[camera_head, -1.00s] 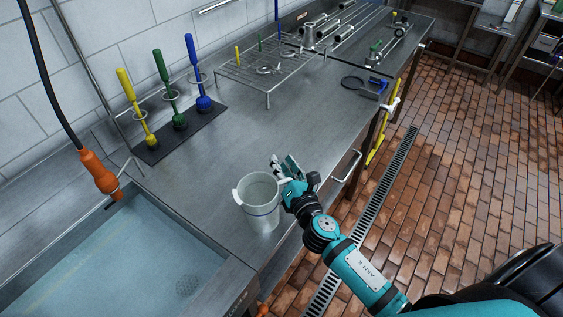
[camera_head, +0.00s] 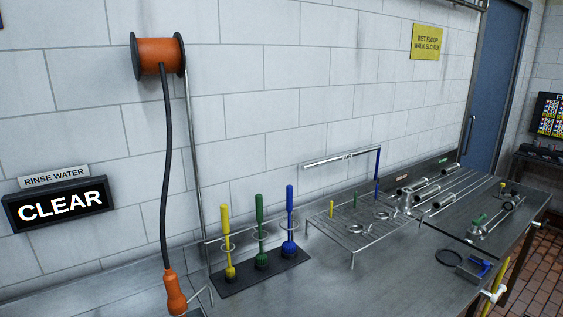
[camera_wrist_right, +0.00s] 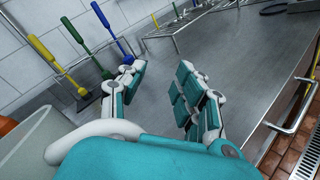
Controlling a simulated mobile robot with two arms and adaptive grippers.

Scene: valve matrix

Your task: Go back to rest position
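My right gripper (camera_wrist_right: 160,95) shows in the right wrist view with its two teal-and-white fingers spread apart and nothing between them. It is over the steel counter. The grey bucket (camera_wrist_right: 35,140) stands close at its left; whether they touch I cannot tell. In the head view neither gripper nor the bucket is in the picture. My left gripper is in no current view.
Yellow (camera_head: 226,240), green (camera_head: 261,232) and blue (camera_head: 290,222) brushes stand on a black mat. A wire rack (camera_head: 352,232) and metal pipes (camera_head: 425,192) are further right. An orange spray handle (camera_head: 175,291) hangs at lower left. A sign (camera_head: 60,204) reads CLEAR.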

